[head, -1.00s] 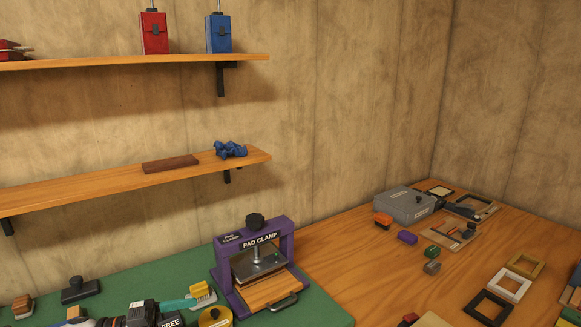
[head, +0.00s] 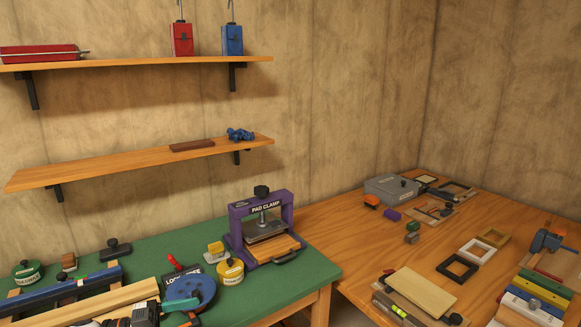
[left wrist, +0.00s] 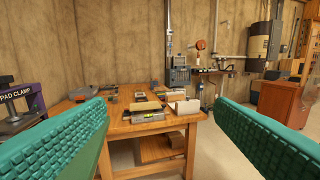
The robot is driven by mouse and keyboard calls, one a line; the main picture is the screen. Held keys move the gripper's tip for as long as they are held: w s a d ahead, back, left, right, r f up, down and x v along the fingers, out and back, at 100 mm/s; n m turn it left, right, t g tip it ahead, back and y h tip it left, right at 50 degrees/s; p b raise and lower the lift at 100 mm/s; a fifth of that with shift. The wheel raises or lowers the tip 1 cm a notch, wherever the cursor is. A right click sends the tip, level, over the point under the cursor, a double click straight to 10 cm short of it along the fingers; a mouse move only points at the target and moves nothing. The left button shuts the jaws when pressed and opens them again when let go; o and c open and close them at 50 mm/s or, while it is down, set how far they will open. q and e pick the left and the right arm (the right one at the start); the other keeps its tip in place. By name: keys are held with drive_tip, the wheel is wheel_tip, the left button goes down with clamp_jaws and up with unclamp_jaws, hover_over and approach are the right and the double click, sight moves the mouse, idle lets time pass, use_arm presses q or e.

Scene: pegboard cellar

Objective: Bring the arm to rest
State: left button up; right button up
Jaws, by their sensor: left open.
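My left gripper (head: 182,305) shows at the bottom of the head view, where a teal finger and dark arm parts appear in front of the blue disc-shaped tool. In the left wrist view its two teal ribbed fingers (left wrist: 163,112) stand wide apart with nothing between them. Past the fingers that view shows open air and a wooden table (left wrist: 119,131) farther off. Most of my left arm is out of the head view. My right gripper is in neither view.
A green-topped bench (head: 310,268) holds the purple pad clamp (head: 238,228), the blue disc tool (head: 201,288) and a yellow round tin (head: 230,272). A wooden table (head: 340,225) with frames and a grey box (head: 391,189) stands right. Two shelves hang on the wall.

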use_arm(q)
drive_tip(key=w+f+n+t+y, duration=0.2)
drive_tip(key=w+f+t+y, duration=0.1)
drive_tip(key=f, duration=0.4)
drive_tip(key=w+f+n+t+y, duration=0.2)
drive_tip(key=w+f+t, duration=0.1)
drive_tip(key=f, duration=0.5)
drive_tip(key=s+a+f+n+y, duration=0.2)
drive_tip(key=s+f+y, duration=0.2)
drive_tip(key=f, duration=0.6)
drive_tip(key=s+a+f+n+y, duration=0.2)
drive_tip(key=s+f+n+y, duration=0.1)
drive_tip(key=f, duration=0.8)
drive_tip(key=s+a+f+n+g+y, duration=0.1)
drive_tip(key=s+f+g+y, duration=0.2)
drive_tip(key=s+f, duration=0.65)
drive_tip(key=s+d+f+g, duration=0.1)
drive_tip(key=s+f, duration=0.3)
drive_tip(key=s, duration=0.7)
drive_tip(key=s+f+n+g+y, duration=0.1)
drive_tip(key=s+f+g, duration=0.3)
drive_tip(key=s, duration=0.8)
drive_tip(key=s+d+f+g+y, duration=0.1)
drive_tip(key=s+f+g, duration=0.2)
drive_tip(key=s, duration=0.9)
drive_tip(key=shift+d+f+n, duration=0.3)
drive_tip(key=shift+f+n, duration=0.1)
drive_tip(key=shift+f, duration=0.45)
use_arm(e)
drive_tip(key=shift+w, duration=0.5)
